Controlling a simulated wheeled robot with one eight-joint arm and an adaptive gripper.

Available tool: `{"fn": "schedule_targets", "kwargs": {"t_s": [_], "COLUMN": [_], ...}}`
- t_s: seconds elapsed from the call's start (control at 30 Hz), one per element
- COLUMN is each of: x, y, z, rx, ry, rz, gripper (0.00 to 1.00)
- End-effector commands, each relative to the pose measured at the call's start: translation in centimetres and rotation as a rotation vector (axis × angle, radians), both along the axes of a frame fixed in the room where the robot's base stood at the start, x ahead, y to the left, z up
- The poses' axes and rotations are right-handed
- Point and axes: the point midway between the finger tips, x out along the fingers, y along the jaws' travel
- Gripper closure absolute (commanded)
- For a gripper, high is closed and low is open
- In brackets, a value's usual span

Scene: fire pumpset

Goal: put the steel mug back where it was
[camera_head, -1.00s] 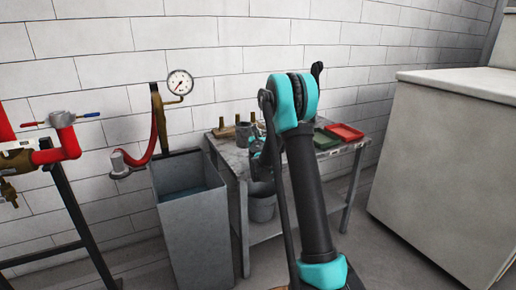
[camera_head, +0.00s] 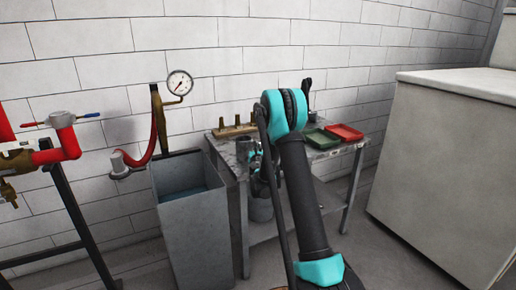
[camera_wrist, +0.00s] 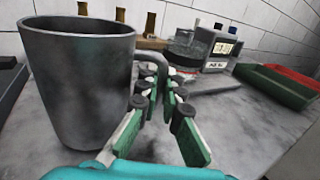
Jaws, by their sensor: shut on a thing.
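The steel mug (camera_wrist: 80,95) fills the left of the wrist view, upright, grey and worn, with its open rim up. My gripper (camera_wrist: 163,92) is at the mug's right side, its fingers closed about the handle, which they partly hide. In the head view the mug (camera_head: 243,149) is a small grey shape at the left part of the workbench (camera_head: 222,151), and my arm hides much of the gripper. The mug's base is at or very near the bench top; I cannot tell whether it touches.
A wooden rack with brass fittings (camera_head: 236,129) stands at the back of the bench. A green tray (camera_head: 320,139) and red tray (camera_head: 345,132) lie at the right. A display device (camera_wrist: 218,48) stands behind the gripper. A grey bin (camera_head: 195,230) stands left of the bench.

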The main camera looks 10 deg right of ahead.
Motion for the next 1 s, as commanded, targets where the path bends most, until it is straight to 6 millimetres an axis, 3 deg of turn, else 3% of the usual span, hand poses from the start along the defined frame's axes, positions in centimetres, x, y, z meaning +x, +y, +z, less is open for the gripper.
{"fn": "schedule_targets", "kwargs": {"t_s": [0.03,0.1,0.23,0.6,0.77,1.0], "x": [0.0,0.0,0.0,-0.2,-2.5,-7.4], "y": [0.0,0.0,0.0,0.1,0.4,1.2], "z": [-0.1,-0.2,-0.1,0.1,0.1,0.1], "rx": [0.000,0.000,0.000,0.000,0.000,0.000], "ry": [0.000,0.000,0.000,0.000,0.000,0.000], "rz": [0.000,0.000,0.000,0.000,0.001,0.001], "gripper": [1.00,0.88,0.73,0.73,0.73,0.73]}}
